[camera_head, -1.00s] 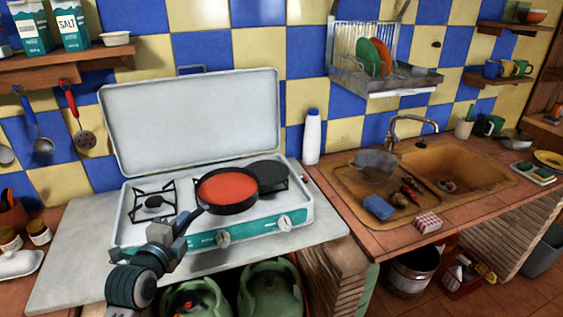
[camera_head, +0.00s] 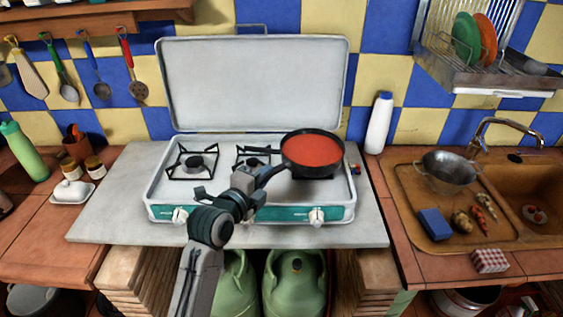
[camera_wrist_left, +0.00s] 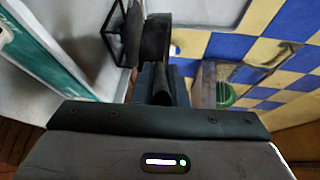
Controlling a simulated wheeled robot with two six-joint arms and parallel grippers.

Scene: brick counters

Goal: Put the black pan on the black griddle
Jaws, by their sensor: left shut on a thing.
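The black pan (camera_head: 314,172), filled with red sauce (camera_head: 312,149), is over the right side of the stove in the head view. My left gripper (camera_head: 258,180) is shut on its handle, coming from the front left. The black griddle is mostly hidden behind the pan; a dark bar (camera_head: 258,150) sticks out to the pan's left, perhaps its handle. I cannot tell whether the pan touches the griddle. In the left wrist view the pan's dark side (camera_wrist_left: 156,42) is beyond the fingers (camera_wrist_left: 160,85). My right gripper is not in view.
The white stove (camera_head: 165,205) has a raised lid (camera_head: 255,85) behind and a bare grate (camera_head: 195,162) at left. A white bottle (camera_head: 379,122) stands right of it. A sink (camera_head: 545,195) with a colander (camera_head: 450,170) is further right. Utensils hang at upper left.

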